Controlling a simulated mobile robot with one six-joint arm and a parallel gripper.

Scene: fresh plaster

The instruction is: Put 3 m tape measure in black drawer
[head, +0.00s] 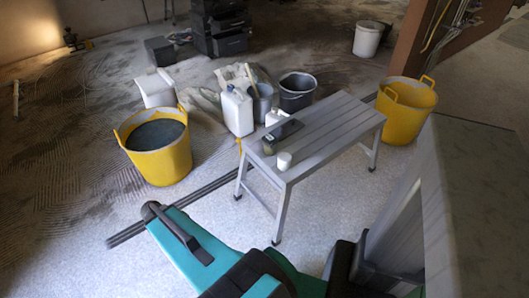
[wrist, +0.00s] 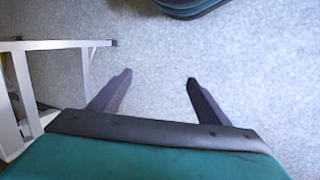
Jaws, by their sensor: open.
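My gripper (wrist: 158,90) shows in the wrist view with its two dark fingers wide apart. It is empty, with speckled grey floor beyond it. I cannot make out its fingers in the head view. I cannot pick out the 3 m tape measure in either view. A black drawer unit (head: 217,20) stands far back at the top of the head view. A lower black drawer (head: 232,44) seems to stick out at its front; its inside is too small to tell. My gripper is far from it, beside the grey bench (wrist: 90,43).
The slatted grey bench (head: 335,122) carries a dark tool (head: 270,146), a white tub (head: 284,160) and a white bottle (head: 276,117). Yellow tubs (head: 158,168) (head: 408,96), a white canister (head: 236,112) and a dark bucket (head: 297,98) stand around it. Open floor lies at left.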

